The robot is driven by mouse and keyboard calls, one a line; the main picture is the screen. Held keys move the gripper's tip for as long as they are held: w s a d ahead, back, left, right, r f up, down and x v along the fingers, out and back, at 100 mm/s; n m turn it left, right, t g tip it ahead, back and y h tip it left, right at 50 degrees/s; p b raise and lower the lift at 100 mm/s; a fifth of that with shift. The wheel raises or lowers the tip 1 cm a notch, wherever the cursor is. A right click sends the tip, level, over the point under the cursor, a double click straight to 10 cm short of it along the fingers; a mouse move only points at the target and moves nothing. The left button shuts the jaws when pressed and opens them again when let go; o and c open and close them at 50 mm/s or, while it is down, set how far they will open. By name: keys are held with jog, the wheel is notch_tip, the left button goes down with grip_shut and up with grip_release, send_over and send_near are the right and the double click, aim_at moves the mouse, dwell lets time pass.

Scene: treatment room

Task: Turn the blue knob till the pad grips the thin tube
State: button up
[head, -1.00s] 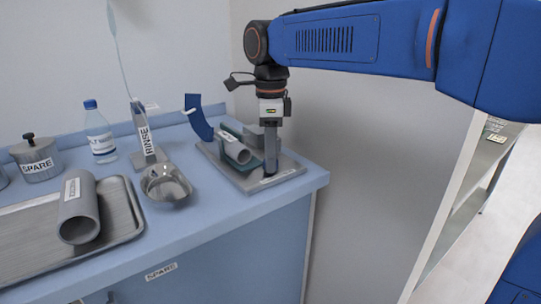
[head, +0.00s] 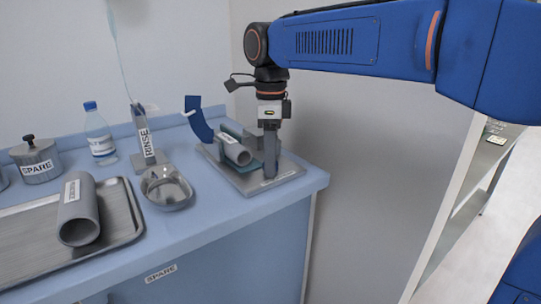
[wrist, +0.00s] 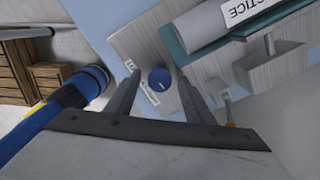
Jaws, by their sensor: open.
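The blue knob (wrist: 159,79) shows in the wrist view with a white mark line on its face. My gripper (wrist: 157,86) is open, with one finger on each side of the knob and visible gaps. In the head view my gripper (head: 270,160) points straight down at the front right of the fixture and hides the knob. The thin grey tube (head: 236,151) lies in the fixture beside a teal pad; it also shows at the top of the wrist view (wrist: 207,20). I cannot tell whether the pad (wrist: 176,46) touches the tube.
The fixture's base plate (head: 228,174) sits near the counter's right end. A steel bowl (head: 166,188), a RINSE stand (head: 146,143), a bottle (head: 100,137) and a SPARE jar (head: 37,162) stand to the left. A thicker tube (head: 76,212) lies on a metal tray (head: 124,232).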

jog(key=shift+r, duration=0.1)
notch_tip(320, 180, up, 17)
dwell(0.6)
jog(key=s+d+f+n+t, duration=0.1)
jog(key=s+d+f+n, duration=0.4)
jog(key=d, duration=0.3)
jog(key=s+d+f+n+t, duration=0.1)
jog(key=s+d+f+n, duration=0.25)
jog(key=d+f, duration=0.5)
jog(key=s+d+f+n+t, duration=0.1)
jog(key=s+d+f+n, duration=0.2)
jog(key=f, duration=0.4)
jog(key=s+d+f+n+t, duration=0.1)
jog(key=s+d+f+n, duration=0.3)
jog(key=f, duration=0.3)
jog(key=s+d+f+n, duration=0.3)
jog(key=s+f, duration=0.2)
jog(key=f, duration=0.2)
jog(key=shift+s+d+f+t, duration=0.2)
jog(key=shift+s+d+t, duration=0.05)
jog(key=shift+t, duration=0.15)
